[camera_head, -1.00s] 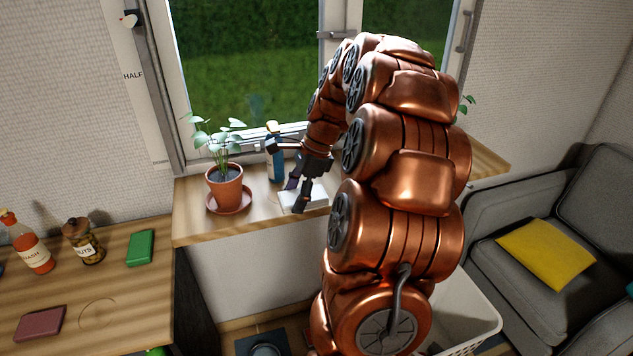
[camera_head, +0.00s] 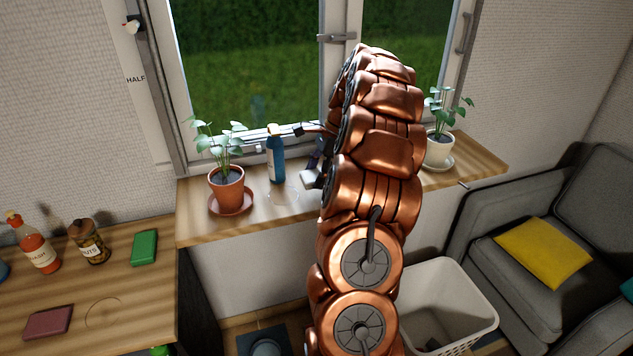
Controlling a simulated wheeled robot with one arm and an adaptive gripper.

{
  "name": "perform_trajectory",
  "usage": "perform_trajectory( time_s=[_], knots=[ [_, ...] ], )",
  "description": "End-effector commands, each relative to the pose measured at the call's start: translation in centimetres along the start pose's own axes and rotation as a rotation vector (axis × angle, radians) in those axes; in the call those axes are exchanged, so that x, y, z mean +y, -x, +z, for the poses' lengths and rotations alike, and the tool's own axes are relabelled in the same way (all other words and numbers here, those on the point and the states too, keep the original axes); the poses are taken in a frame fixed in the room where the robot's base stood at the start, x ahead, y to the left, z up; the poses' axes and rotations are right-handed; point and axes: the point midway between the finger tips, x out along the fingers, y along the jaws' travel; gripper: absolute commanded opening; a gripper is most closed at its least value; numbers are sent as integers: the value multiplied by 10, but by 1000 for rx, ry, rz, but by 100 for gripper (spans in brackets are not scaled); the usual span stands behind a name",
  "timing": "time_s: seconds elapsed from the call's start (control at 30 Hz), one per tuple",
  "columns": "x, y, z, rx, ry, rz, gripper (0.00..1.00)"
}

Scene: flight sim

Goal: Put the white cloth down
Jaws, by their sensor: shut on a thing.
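The white cloth (camera_head: 308,177) is a small pale block-like shape at the left edge of my arm, over the wooden windowsill (camera_head: 282,204). My gripper (camera_head: 317,174) is mostly hidden behind my copper arm. Its dark parts meet the cloth, and it is shut on it. The cloth's right side is hidden. I cannot tell whether the cloth touches the sill or is just above it.
A potted plant (camera_head: 227,186) is farther left, another (camera_head: 439,147) at the right. A white basket (camera_head: 455,290) stands below. The sill's front left is clear.

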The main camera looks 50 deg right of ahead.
Motion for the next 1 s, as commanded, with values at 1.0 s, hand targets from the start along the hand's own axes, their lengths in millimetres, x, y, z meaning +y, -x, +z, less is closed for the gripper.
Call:
perform_trajectory(
  time_s=[1.0],
  knots=[
    [-4,-33,-18,-1,0,2,66]
  ],
)
